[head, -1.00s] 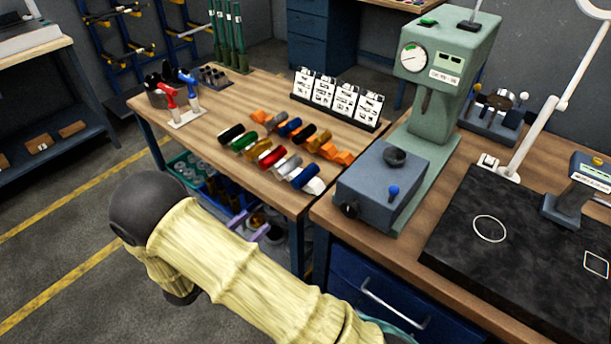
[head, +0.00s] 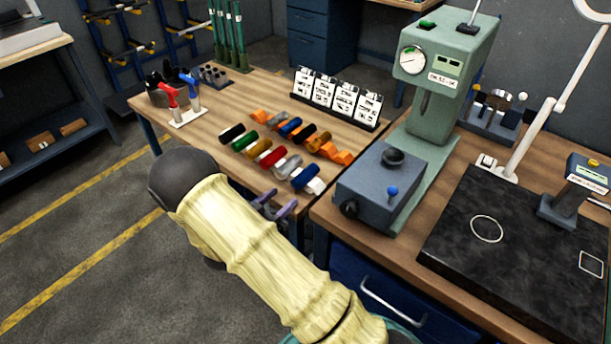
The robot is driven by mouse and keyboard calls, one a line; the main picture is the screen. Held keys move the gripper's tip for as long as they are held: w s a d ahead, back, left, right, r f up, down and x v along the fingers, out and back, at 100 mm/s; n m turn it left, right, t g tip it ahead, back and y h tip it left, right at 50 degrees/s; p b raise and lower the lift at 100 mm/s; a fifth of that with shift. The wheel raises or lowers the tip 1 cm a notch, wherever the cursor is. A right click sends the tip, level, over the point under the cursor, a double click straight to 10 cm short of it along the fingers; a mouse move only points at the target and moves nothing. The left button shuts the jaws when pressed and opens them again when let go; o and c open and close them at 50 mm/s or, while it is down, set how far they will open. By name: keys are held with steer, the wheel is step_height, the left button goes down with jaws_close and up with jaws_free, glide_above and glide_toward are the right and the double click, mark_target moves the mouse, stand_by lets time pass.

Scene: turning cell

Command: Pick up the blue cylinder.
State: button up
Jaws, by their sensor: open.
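Colored cylinders lie in two rows on the wooden bench. Two are blue: one blue cylinder (head: 304,177) lies near the front edge, between a grey cylinder (head: 288,166) and a white one (head: 317,186). Another blue cylinder (head: 290,127) lies in the back row, between a grey and a black one. My gripper (head: 276,205) shows two purple fingers at the bench's front edge, nearer the camera than the front row. It is open, with nothing seen between the fingers, and apart from both blue cylinders in the picture. My padded arm hides part of the bench front.
Orange blocks (head: 342,157) lie by the back row. A card stand (head: 336,103) is behind. A blue-grey box (head: 380,188) with a green press (head: 437,108) stands to the right. Bare wood (head: 215,107) lies left of the rows.

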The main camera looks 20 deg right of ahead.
mark_target(295, 185)
steer(key=p+x, duration=0.1)
steer(key=x, duration=0.4)
steer(key=shift+r, duration=0.2)
jaws_close()
stand_by(0.3)
